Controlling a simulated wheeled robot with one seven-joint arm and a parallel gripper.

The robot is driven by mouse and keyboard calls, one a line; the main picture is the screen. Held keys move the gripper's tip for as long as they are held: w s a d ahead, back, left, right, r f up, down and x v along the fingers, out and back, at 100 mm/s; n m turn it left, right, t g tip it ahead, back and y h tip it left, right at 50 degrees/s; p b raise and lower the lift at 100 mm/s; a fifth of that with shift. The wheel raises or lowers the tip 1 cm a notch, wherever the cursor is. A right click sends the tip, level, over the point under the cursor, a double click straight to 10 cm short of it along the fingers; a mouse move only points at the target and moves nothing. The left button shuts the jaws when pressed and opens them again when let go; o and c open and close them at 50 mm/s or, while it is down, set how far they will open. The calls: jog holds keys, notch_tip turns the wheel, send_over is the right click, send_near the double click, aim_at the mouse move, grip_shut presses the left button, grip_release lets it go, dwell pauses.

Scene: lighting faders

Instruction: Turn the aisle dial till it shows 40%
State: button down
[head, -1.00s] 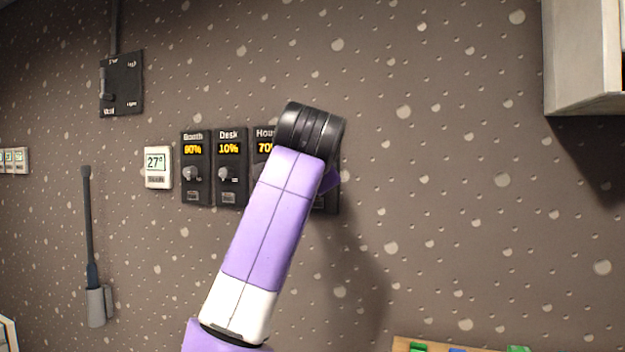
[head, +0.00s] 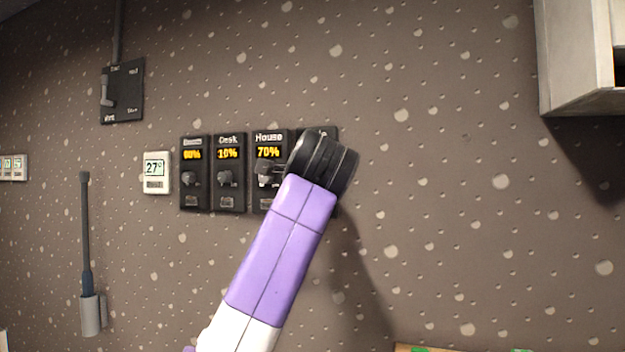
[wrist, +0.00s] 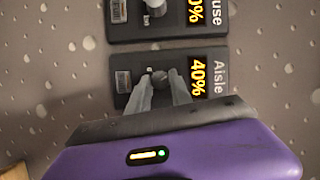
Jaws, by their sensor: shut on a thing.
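The aisle dial unit (wrist: 199,92) is a black wall panel whose yellow display reads 40% in the wrist view. Its small grey knob (wrist: 160,78) sits beside the display. My gripper (wrist: 160,82) has its two grey fingers at the knob, one on each side, and is shut on it. In the head view my arm covers most of the aisle panel (head: 328,131); only its top edge shows, and its display and knob are hidden there.
The House panel (head: 269,148) reads 70%, right beside the aisle panel. The Desk panel (head: 228,153) reads 10% and the leftmost panel (head: 193,155) appears to read 80%. A white thermostat (head: 156,168) shows 27°. A pale cabinet (head: 575,60) juts out at upper right.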

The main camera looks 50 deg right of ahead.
jog(key=shift+s, duration=0.1)
jog(key=c, duration=1.2)
grip_release()
jog(key=shift+o, duration=0.2)
jog(key=b+v, duration=0.1)
jog(key=v, duration=0.6)
jog(key=shift+s+a, duration=0.25)
